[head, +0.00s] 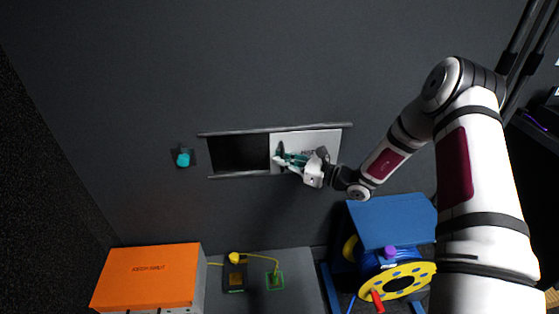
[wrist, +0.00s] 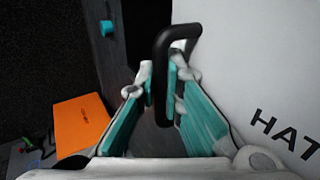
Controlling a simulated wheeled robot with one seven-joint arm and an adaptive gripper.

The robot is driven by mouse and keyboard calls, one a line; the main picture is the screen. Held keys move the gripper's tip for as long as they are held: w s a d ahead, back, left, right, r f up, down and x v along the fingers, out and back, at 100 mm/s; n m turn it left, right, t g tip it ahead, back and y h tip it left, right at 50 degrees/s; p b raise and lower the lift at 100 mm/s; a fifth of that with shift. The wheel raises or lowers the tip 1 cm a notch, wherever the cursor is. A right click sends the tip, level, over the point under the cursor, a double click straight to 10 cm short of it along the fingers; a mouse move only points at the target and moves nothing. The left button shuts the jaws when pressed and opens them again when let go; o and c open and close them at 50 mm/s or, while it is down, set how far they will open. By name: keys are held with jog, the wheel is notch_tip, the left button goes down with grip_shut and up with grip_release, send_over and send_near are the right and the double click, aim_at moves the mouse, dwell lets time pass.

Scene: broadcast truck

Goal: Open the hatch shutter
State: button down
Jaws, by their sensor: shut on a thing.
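The hatch shutter (head: 305,138) is a white panel between two rails on the dark wall, at the middle of the head view. It covers the right part of the span, and a black opening (head: 238,153) shows left of it. In the wrist view the shutter (wrist: 262,55) fills the right side, with the letters "HAT" partly visible. Its black bar handle (wrist: 160,60) stands near its left edge. My gripper (head: 283,158) is shut on the handle, with teal-padded fingers on either side of it. The lower end of the handle is partly hidden by the fingers.
A teal knob (head: 183,158) is on the wall left of the opening. Below are an orange case (head: 150,276), a yellow cable with a dark box (head: 235,277) on a grey surface, and a blue cable reel (head: 393,225) under my arm. The upper rail (head: 225,133) runs past both sides.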

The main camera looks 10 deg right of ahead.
jog(key=c, duration=2)
grip_release()
jog(key=shift+o, duration=0.2)
jog(key=v, duration=1.2)
